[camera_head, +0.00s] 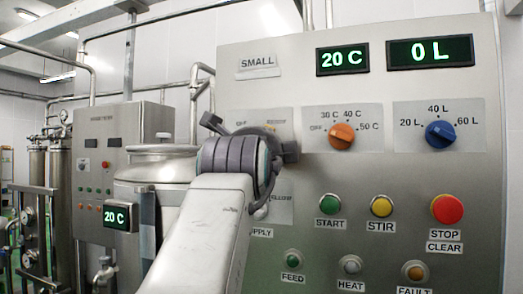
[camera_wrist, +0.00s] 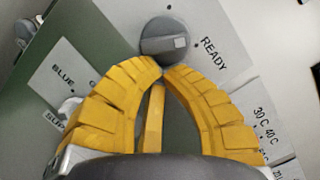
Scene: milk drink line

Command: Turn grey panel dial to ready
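The grey dial (camera_wrist: 165,40) is at the top middle of the wrist view, on a light panel. Its pale mark faces right, toward a small dot beside the READY label (camera_wrist: 213,55). My gripper (camera_wrist: 162,68) has its yellow fingers drawn together, with the tips close to each other at the dial's lower edge. Contact with the dial cannot be made out. In the head view my gripper (camera_head: 283,152) is in front of the panel's left part, and my arm and gripper hide the grey dial there.
An orange dial (camera_head: 341,135) and a blue dial (camera_head: 440,133) are to the right on the same steel panel. Green START (camera_head: 330,204), yellow STIR (camera_head: 381,206) and red STOP CLEAR (camera_head: 447,209) buttons are lower right. A steel vessel (camera_head: 160,165) is at left.

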